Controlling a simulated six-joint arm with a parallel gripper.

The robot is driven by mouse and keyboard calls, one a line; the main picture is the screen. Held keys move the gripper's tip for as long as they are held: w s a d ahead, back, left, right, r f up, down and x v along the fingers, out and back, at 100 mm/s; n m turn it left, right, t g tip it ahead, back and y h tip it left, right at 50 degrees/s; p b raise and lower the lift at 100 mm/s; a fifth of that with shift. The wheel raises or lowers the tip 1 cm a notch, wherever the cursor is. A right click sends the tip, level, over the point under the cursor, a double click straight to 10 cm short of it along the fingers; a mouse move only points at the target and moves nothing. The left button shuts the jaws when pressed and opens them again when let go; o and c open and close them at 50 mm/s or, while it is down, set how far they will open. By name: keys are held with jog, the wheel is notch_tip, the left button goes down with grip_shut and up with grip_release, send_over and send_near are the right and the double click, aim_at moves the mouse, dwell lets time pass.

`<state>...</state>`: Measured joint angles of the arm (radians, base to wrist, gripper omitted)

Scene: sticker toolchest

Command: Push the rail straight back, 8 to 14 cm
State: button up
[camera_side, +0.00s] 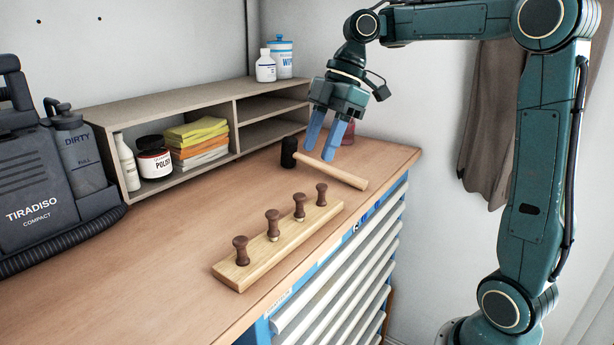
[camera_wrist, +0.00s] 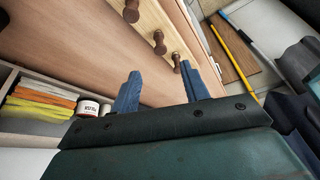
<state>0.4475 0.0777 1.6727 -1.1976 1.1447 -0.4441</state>
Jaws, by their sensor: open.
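The rail (camera_side: 255,262) is a pale wooden bar with several dark brown pegs standing up from it. It lies flat on the wooden top of the tool chest, slanting along near the front edge. In the wrist view the rail (camera_wrist: 152,22) shows at the top, partly cut off, with its pegs beyond my fingertips. My gripper (camera_side: 321,153) is open and empty, fingers pointing down, past the rail's far right end and apart from it. Its blue fingers also show in the wrist view (camera_wrist: 158,80). I cannot tell how high the fingertips are above the top.
A mallet (camera_side: 335,171) lies behind the rail, below my fingers in the side view. A shelf unit (camera_side: 190,98) with cloths (camera_side: 197,138) and jars stands along the wall. A grey TIRADISO machine (camera_side: 50,185) stands at left. Bare worktop (camera_side: 185,225) lies between rail and shelf.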

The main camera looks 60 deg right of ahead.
aim_at(303, 194)
jog(key=shift+x, duration=6.1)
jog(key=shift+d+f, duration=0.1)
jog(key=shift+c, duration=0.3)
grip_shut()
